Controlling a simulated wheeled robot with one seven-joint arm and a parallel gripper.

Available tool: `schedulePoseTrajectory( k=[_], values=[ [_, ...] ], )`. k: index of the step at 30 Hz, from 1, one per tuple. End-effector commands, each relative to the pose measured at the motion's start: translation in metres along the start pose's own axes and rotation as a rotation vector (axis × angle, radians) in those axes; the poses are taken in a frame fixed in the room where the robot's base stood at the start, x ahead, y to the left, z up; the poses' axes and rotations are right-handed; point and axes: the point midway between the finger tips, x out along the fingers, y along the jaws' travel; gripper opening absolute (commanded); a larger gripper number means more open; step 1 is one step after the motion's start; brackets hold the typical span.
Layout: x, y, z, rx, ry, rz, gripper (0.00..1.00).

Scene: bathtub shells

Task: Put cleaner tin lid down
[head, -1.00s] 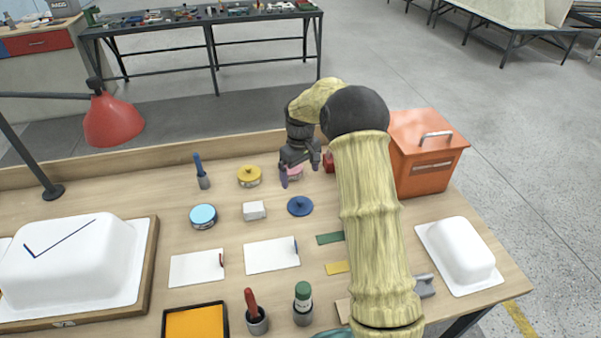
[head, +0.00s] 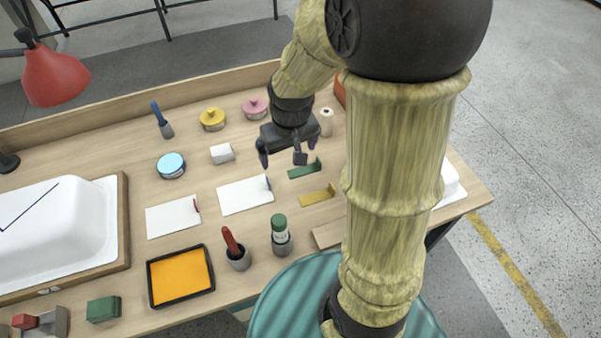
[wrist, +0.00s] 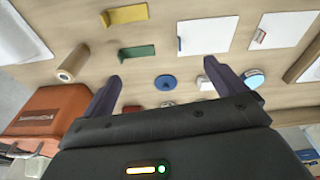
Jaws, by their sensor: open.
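The blue lid (wrist: 165,82), a disc with a small knob, lies on the table in the wrist view. It appears between my fingertips in that picture, with nothing held. In the head view my gripper (head: 288,153) hides it. My gripper is open and empty above the table, pointing down; it also shows in the wrist view (wrist: 166,74). The light blue tin (head: 171,165) stands to the left of my gripper, without a knobbed lid on top. Yellow (head: 212,119) and pink (head: 255,107) tins with knobbed lids stand behind.
A white block (head: 222,153), two white cards (head: 245,195), a green piece (head: 304,169) and a yellow piece (head: 317,195) surround the gripper. An orange box (wrist: 42,118) is at one side. Tool cups and an orange tray (head: 181,276) are nearer.

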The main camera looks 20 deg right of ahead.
Motion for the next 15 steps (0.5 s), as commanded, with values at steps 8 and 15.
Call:
schedulePoseTrajectory(
  k=[8, 15],
  values=[
    [-0.01, -0.005, 0.069, 0.11, 0.046, -0.002, 0.97],
    [-0.01, -0.005, 0.071, 0.113, 0.046, -0.003, 0.97]
  ],
)
